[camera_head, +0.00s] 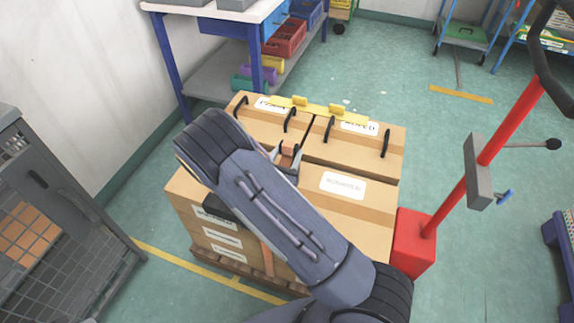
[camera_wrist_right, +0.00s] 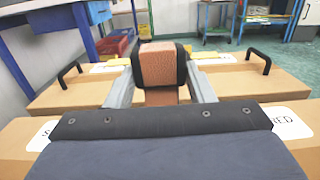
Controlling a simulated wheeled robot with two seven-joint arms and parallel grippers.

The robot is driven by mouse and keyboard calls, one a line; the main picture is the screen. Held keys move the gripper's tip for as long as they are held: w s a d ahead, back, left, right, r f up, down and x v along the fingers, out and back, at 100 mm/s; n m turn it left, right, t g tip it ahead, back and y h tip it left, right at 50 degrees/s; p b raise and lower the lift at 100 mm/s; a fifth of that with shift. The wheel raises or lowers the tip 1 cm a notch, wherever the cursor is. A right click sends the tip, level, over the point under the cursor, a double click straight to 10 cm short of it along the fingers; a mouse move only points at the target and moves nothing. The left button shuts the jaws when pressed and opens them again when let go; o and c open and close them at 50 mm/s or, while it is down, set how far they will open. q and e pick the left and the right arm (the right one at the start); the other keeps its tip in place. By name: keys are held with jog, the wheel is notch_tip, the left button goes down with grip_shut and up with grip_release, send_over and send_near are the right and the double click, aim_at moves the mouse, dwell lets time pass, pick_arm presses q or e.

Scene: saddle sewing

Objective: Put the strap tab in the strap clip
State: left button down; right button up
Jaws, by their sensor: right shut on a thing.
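The strap tab (camera_wrist_right: 162,65) is a brown, leather-textured block with dark sides, and a brown strap piece runs below it in the right wrist view. My right gripper (camera_wrist_right: 162,88) is shut on it, one grey finger on each side. In the head view my right gripper (camera_head: 286,160) holds the tab (camera_head: 288,147) above the stacked cartons, near the gap between the two rear boxes. An orange-brown strap (camera_head: 267,258) runs down the front of the stack, partly behind my arm. I cannot make out the strap clip for certain. My left gripper is not in view.
The cartons (camera_head: 360,215) have black handles (camera_head: 386,143) on top and a yellow bar (camera_head: 318,108) along the back. A red post (camera_head: 490,150) stands to the right, a wire cage (camera_head: 60,220) to the left, and a workbench (camera_head: 215,40) behind. Floor at right is partly clear.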

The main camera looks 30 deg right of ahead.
aim_at(286, 165)
jog(key=shift+w+d+f, duration=0.2)
jog(key=shift+w+f, duration=0.15)
jog(key=shift+f, duration=0.1)
jog(key=shift+w+d+f, duration=0.2)
jog(key=shift+w+f, duration=0.1)
jog(key=shift+f, duration=0.15)
jog(key=shift+w+d+f+b, duration=0.15)
jog(key=shift+f+b, duration=0.15)
jog(key=shift+f, duration=0.65)
jog(key=shift+w+d+f+b, duration=0.1)
jog(key=shift+f+b, duration=0.2)
jog(key=shift+f, duration=0.6)
jog(key=shift+f, duration=0.2)
jog(key=o, duration=1.1)
jog(key=shift+r, duration=0.1)
